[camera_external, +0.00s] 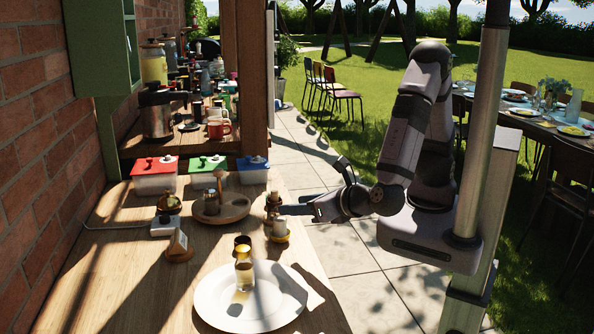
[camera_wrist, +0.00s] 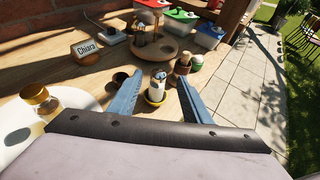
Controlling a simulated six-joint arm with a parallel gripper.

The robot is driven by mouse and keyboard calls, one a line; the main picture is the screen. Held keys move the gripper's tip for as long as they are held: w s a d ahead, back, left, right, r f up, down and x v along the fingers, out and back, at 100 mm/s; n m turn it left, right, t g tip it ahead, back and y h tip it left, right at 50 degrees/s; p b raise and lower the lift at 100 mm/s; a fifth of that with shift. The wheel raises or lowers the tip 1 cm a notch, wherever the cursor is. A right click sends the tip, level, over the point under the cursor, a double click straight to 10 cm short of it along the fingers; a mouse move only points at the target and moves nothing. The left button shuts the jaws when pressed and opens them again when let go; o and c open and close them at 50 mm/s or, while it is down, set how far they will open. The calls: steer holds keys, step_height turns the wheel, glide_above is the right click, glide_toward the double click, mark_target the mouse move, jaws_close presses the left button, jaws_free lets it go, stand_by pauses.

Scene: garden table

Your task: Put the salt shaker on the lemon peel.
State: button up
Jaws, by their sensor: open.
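A small white salt shaker (camera_wrist: 158,83) with a grey metal top stands upright in the yellow lemon peel (camera_wrist: 154,101) in the wrist view. In the external view the shaker (camera_external: 279,228) also sits on the yellow peel (camera_external: 281,238), near the counter's right edge. My gripper (camera_wrist: 158,98) is open, with one blue-grey finger to each side of the shaker and visible gaps between. In the external view my gripper (camera_external: 283,210) reaches in from the right, close to the shaker. The exact height of the fingers is hard to tell.
A wooden-topped shaker (camera_wrist: 182,66) stands close behind the peel, near my right finger. A white plate (camera_external: 213,299) with a glass bottle (camera_external: 244,271), a round wooden tray (camera_external: 236,211) and lidded boxes (camera_external: 155,180) are nearby.

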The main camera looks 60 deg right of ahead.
steer(key=shift+v, duration=2.25)
steer(key=d+f+m+g+y, duration=0.1)
steer(key=d+f+m+g, duration=0.2)
steer(key=d+m, duration=0.6)
steer(key=w+d+f+m+g, duration=0.1)
steer(key=d+f+m+g, duration=0.3)
steer(key=d+m, duration=0.5)
steer(key=d+f+m+g+y, duration=0.1)
steer(key=d+f+m+g, duration=0.3)
steer(key=d+m, duration=0.5)
steer(key=m+g, duration=0.2)
steer(key=m, duration=0.4)
steer(key=shift+w+m+y, duration=0.2)
steer(key=shift+m+y, duration=0.1)
steer(key=shift+m, duration=0.1)
steer(key=shift+a, duration=0.1)
step_height(320, 180, up, 5)
steer(key=p, duration=0.4)
steer(key=shift+f+p, duration=0.1)
steer(key=shift+p, duration=0.25)
